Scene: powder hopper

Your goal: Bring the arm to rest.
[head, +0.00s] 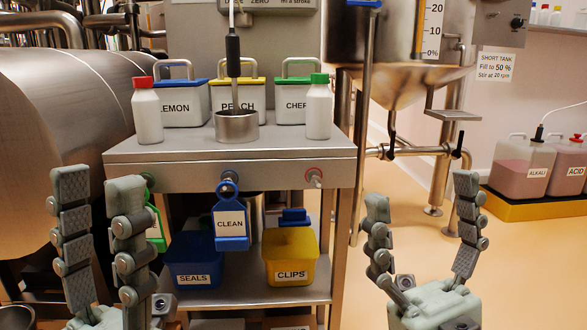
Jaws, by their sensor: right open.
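My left gripper (97,182) is raised at the lower left, in front of the left end of the steel table (240,150). Its fingers point up and stand apart with nothing between them. My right gripper (422,190) is at the lower right, to the right of the table. Its fingers point up, spread wide and empty. Both grippers appear clear of other things, though the left one covers part of the table's left side.
On the table stand containers labelled LEMON (180,106) and PEACH (237,95), a steel cup (237,126), a red-capped bottle (147,112) and a green-capped bottle (319,108). Below are SEALS (192,258) and CLIPS (290,258) bins. A hopper (405,82) stands right; floor there is open.

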